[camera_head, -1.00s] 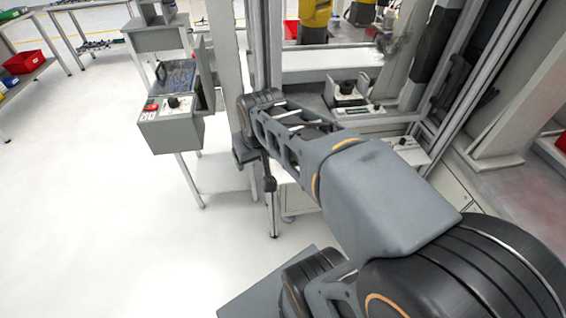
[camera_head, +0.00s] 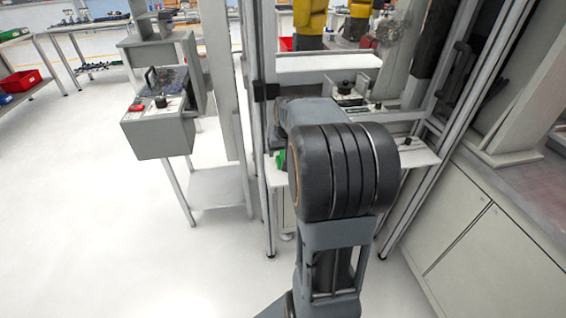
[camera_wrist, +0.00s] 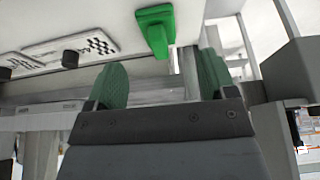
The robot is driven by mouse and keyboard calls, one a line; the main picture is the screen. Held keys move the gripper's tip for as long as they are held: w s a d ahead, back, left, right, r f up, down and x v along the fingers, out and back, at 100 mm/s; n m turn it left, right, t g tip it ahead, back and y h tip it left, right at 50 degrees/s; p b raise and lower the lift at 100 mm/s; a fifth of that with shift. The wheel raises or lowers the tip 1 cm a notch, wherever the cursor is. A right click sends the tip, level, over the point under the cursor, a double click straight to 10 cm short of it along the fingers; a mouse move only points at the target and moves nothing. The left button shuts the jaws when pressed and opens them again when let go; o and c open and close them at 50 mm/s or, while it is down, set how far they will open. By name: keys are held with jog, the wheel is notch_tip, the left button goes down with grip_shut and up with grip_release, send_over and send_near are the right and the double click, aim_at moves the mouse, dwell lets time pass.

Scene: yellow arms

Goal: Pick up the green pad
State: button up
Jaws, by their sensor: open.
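The green pad (camera_wrist: 155,24) shows at the top of the wrist view, a bright green block with a narrower lower part, against a pale surface. My gripper (camera_wrist: 160,72) is open, with a dark green finger on each side and nothing between them. The pad is ahead of the gap, roughly in line with it and apart from both fingers. In the head view my arm hides most of this area. A small green patch shows left of the arm there; I cannot tell if it is the pad or a finger.
In the head view, metal posts (camera_head: 245,90) frame the station, a control box (camera_head: 158,130) stands left, and a cabinet (camera_head: 500,245) stands right.

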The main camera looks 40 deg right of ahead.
aim_at(284, 156)
jog(key=shift+b+x, duration=0.4)
jog(key=shift+x, duration=2.7)
jog(key=shift+s, duration=0.2)
jog(key=c, duration=1)
